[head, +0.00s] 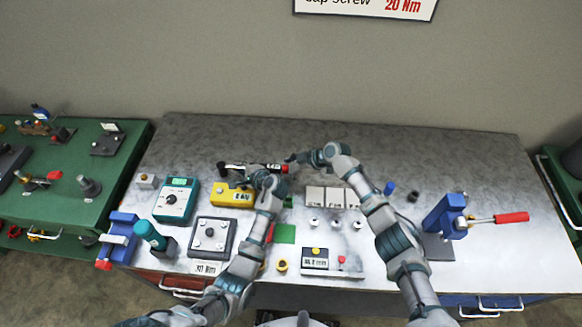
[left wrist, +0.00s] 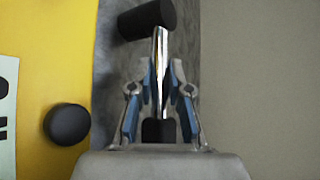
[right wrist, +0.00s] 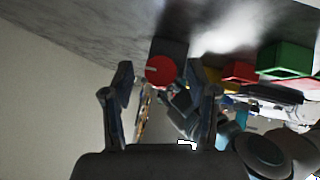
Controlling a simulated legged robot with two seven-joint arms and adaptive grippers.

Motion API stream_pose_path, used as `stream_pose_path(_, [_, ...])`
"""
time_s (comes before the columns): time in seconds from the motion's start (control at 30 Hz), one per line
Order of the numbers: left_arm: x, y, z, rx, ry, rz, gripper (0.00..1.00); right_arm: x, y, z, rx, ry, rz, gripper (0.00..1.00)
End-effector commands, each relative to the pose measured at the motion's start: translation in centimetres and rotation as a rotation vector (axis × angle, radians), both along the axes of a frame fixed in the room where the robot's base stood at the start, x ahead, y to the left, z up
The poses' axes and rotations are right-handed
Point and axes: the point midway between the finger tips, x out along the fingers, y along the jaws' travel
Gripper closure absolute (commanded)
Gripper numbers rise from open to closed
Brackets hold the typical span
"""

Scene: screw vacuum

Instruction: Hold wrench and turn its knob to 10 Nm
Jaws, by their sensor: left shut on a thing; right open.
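The wrench (head: 250,167) lies across the back of the workbench, with a black head at its left end and a red knob (head: 284,169) at its right end. My left gripper (head: 236,184) is shut on the wrench. In the left wrist view its fingers (left wrist: 161,80) close around the chrome shaft (left wrist: 160,50), between the black head (left wrist: 147,19) and a black part. My right gripper (head: 291,159) is open beside the knob end. In the right wrist view the red knob (right wrist: 160,71) appears between its open fingers (right wrist: 158,75); contact cannot be told.
A yellow box (head: 228,194) with a display stands just in front of the wrench. Pale labelled blocks (head: 332,196) stand to its right. A teal meter (head: 175,199), a grey device (head: 212,238) and a blue vise (head: 446,215) are also on the bench. The back right is clear.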

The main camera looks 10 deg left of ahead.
Motion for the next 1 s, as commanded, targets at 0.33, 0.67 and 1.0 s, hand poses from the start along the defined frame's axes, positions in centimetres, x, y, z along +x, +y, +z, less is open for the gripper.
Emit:
stream_pose_path(0.33, [0.0, 0.1, -0.1, 0.001, 0.002, 0.000, 1.00, -0.5, -3.8, 3.4, 0.000, -0.003, -0.002, 0.42])
stream_pose_path(0.67, [0.0, 0.1, -0.1, 0.002, 0.003, 0.000, 1.00, -1.3, -8.0, 7.5, 0.000, -0.001, -0.001, 0.42])
stream_pose_path(1.0, [0.0, 0.0, -0.1, 0.002, 0.003, 0.000, 1.00, -1.4, -8.6, 8.1, 0.000, 0.000, -0.001, 0.42])
